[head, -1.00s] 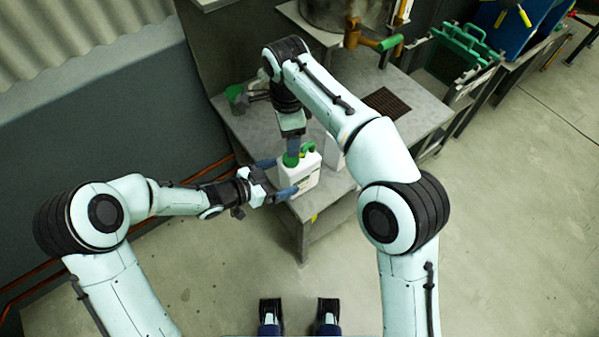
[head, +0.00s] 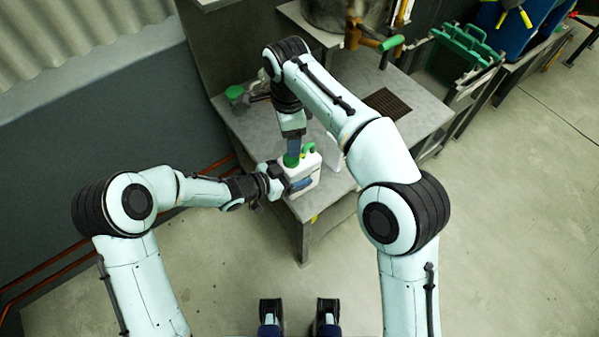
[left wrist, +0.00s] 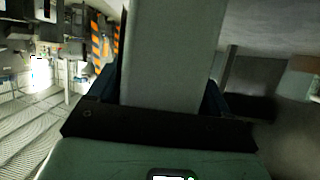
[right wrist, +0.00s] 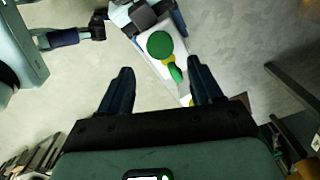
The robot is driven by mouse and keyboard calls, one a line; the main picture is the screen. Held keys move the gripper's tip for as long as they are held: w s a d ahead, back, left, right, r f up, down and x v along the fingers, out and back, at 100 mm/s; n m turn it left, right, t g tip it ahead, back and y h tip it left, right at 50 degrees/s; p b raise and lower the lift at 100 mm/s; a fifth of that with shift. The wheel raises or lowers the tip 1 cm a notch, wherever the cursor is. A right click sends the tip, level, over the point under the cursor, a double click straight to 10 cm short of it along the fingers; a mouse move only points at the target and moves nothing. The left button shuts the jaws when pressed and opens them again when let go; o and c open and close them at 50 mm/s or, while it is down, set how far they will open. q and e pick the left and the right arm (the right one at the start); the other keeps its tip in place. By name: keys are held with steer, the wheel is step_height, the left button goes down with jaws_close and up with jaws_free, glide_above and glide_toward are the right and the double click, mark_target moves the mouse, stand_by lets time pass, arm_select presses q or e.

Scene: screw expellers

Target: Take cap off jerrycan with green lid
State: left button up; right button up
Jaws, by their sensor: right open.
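The white jerrycan (head: 304,176) stands upright near the table's front corner. Its round green lid (head: 291,161) and green upper part (head: 308,150) are on top; the lid also shows in the right wrist view (right wrist: 160,44). My left gripper (head: 288,182) is around the can's body from the left, one finger across its near face. In the left wrist view the pale body (left wrist: 165,60) fills the space between the fingers; contact is unclear. My right gripper (head: 292,150) is over the lid, pointing down. In the right wrist view it (right wrist: 163,85) is open and empty, the lid beyond its fingertips.
The grey table (head: 245,130) carries a second white container (head: 334,155), partly hidden by my right arm, and a green-topped item (head: 236,93) at the back left. A dark grate (head: 393,106) lies right. A green crate (head: 465,45) stands further right.

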mark_target(300, 169)
arm_select(q)
jaws_close()
arm_select(e)
steer(key=n, duration=0.8)
steer(key=shift+n, duration=0.4)
steer(key=shift+f, duration=4)
steer(key=c, duration=1.1)
steer(key=o, duration=1.2)
steer(key=shift+r, duration=0.1)
